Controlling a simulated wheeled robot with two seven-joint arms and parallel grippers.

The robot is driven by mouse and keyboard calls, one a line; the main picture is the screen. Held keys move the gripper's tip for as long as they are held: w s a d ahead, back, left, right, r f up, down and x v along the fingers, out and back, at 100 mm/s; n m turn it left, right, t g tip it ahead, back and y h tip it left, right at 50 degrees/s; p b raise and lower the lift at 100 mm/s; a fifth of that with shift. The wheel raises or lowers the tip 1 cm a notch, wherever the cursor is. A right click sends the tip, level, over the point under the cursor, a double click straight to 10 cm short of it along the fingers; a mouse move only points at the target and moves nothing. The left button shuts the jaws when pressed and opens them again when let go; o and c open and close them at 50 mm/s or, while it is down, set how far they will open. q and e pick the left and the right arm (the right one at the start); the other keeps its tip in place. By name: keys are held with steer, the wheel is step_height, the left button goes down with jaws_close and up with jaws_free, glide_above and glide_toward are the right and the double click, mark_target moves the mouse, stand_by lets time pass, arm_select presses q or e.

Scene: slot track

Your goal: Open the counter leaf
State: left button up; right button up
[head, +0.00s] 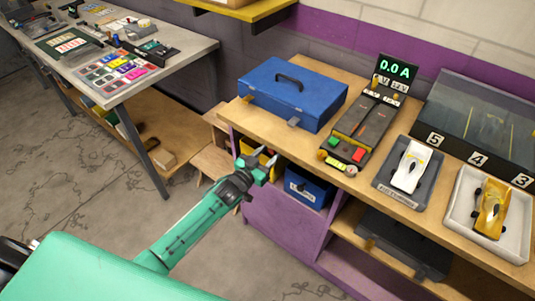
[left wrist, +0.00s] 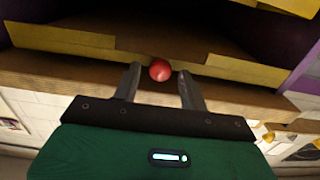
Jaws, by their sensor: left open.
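The wooden counter (head: 232,113) runs along the wall in the head view. I cannot tell for sure which part of it is the leaf. My left gripper (head: 267,157) is open, just below the counter's front edge near its left end, by a yellow bin (head: 256,170). In the left wrist view a round red knob or ball (left wrist: 160,70) shows between my open fingertips, by a wooden edge (left wrist: 60,67). The fingers are not closed on it, and I cannot tell how near it is. The red thing is hidden in the head view. My right gripper is not in view.
On the counter stand a blue case (head: 292,92), a control unit with a display (head: 397,69) and toy cars (head: 410,165) in trays. A blue bin (head: 305,187) sits below. A workbench (head: 120,92) stands at the left. The floor (head: 60,165) before it is clear.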

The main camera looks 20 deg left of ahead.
arm_select(q)
steer(key=shift+c, duration=0.2)
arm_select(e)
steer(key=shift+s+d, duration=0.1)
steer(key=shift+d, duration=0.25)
